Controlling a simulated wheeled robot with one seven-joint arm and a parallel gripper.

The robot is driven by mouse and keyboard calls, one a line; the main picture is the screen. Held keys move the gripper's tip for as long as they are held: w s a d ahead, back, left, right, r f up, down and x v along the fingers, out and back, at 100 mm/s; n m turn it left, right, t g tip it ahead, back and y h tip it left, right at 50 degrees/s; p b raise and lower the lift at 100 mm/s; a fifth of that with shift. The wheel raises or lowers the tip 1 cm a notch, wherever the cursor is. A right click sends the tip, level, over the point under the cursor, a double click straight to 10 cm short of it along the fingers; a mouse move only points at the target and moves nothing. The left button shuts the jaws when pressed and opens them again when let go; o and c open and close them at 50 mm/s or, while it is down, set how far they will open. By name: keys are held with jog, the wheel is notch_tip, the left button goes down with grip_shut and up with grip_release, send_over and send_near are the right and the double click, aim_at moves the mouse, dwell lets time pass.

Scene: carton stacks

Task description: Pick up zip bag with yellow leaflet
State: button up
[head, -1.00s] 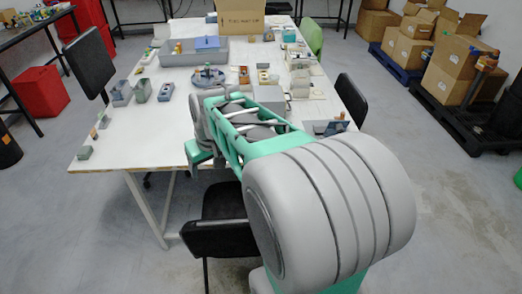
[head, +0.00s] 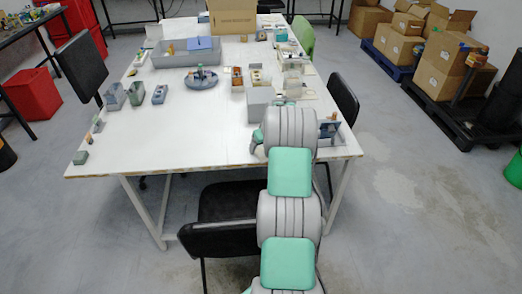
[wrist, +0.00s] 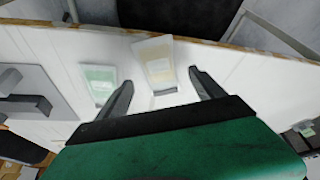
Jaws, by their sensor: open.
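In the wrist view, a flat clear bag with a pale yellow leaflet (wrist: 154,60) lies on the white table near its edge. A similar bag with a green leaflet (wrist: 100,82) lies to its left. My gripper (wrist: 160,84) is open and empty, its fingers pointing toward the yellow-leaflet bag. The tips stand to either side of the bag's near end, apart from it; their height above the table is hard to tell. In the head view my arm hides the gripper and both bags.
The white table (head: 200,140) carries a grey box (head: 260,103), a round grey tray (head: 201,82) and a large grey bin (head: 165,59). A small tray (head: 333,140) sits at the right corner. Black chairs (head: 225,236) stand at the near and right edges. The table's front left is mostly clear.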

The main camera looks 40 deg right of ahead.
jog(key=shift+x, duration=0.8)
jog(key=c, duration=1.6)
jog(key=shift+o, duration=0.2)
jog(key=shift+r, duration=0.15)
